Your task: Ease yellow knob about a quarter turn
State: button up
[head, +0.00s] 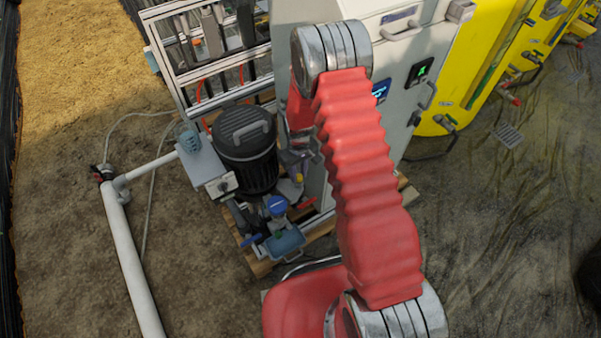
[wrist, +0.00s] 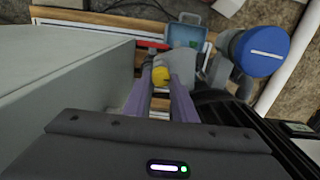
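The yellow knob (wrist: 160,75) is a small round knob in front of a grey fitting, seen in the wrist view. My gripper (wrist: 161,84) has two purple fingers, with the knob between their tips. The knob fills the gap at the tips, and the fingers look closed on its two sides. Behind the knob, the space between the fingers is empty. In the head view my gripper (head: 297,162) is small and partly hidden by my red arm, low between the black canister and the grey cabinet.
The grey cabinet (wrist: 65,75) stands close on the left in the wrist view. The ribbed black canister (head: 247,150) is close on the other side. A blue round cap (wrist: 263,50), a red handle (wrist: 146,45) and a teal box (wrist: 187,33) lie beyond the knob.

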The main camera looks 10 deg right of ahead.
aim_at(299, 176)
jog(key=o, duration=0.4)
jog(key=shift+s+r, duration=0.1)
jog(key=shift+r, duration=0.05)
notch_tip(299, 176, up, 13)
jog(key=shift+r, duration=0.2)
dwell(0.6)
dwell(0.5)
